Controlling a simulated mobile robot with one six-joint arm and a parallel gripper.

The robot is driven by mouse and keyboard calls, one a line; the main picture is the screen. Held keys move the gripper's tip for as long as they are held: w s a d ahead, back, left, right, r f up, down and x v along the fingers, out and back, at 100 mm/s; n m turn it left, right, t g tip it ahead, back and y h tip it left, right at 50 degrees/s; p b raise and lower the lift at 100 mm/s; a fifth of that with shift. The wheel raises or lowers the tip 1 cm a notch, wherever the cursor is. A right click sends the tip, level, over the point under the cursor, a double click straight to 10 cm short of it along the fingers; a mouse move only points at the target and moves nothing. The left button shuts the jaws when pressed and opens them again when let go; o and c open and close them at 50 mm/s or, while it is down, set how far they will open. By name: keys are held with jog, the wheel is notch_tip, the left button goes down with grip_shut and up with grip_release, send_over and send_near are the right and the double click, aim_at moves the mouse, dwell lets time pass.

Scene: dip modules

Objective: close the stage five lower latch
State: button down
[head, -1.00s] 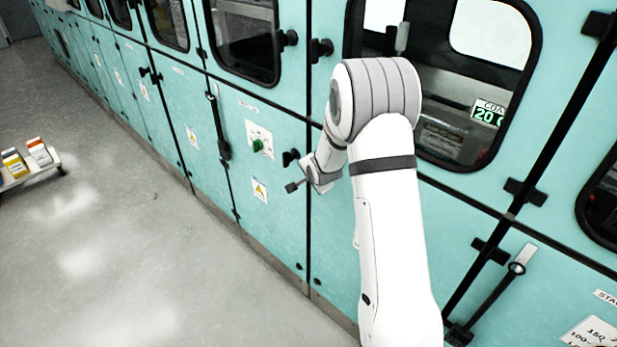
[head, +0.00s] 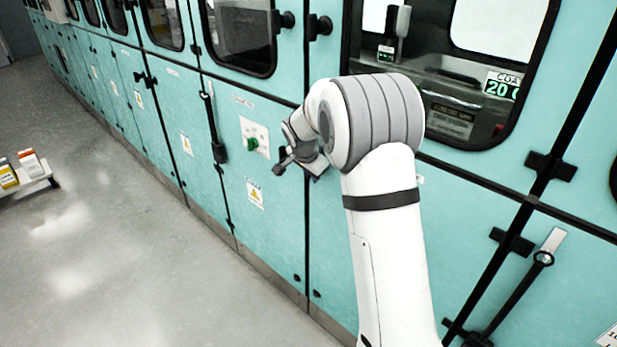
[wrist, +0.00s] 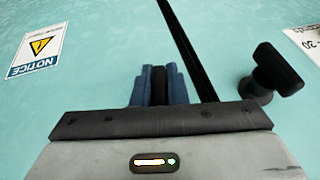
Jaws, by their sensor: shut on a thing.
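My gripper (wrist: 158,78) shows in the wrist view with its two blue fingers closed around a dark latch handle (wrist: 159,86), left of the black door seam. Most of the handle is hidden between the fingers. A second black latch knob (wrist: 272,72) stands right of the seam, apart from the fingers. In the head view my gripper (head: 285,160) is at the lower teal panels by the vertical seam. The latch there is mostly hidden by my wrist, so its angle cannot be told.
A notice label (wrist: 38,50) is left of the fingers. In the head view a green knob (head: 252,144) on a pale plate is close left of my gripper. Upper black knobs (head: 320,27) stick out above. The grey floor (head: 130,260) is open; a low cart (head: 30,183) stands far left.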

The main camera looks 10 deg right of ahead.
jog(key=shift+s+d+g+h+p, duration=0.2)
jog(key=shift+g+h+p, duration=0.25)
jog(key=shift+g+h, duration=0.3)
jog(key=c, duration=1.4)
grip_release()
jog(key=shift+c, duration=0.2)
jog(key=v, duration=0.7)
jog(key=shift+r, duration=0.35)
jog(key=shift+w+a+r+g, duration=0.1)
jog(key=shift+g, duration=0.15)
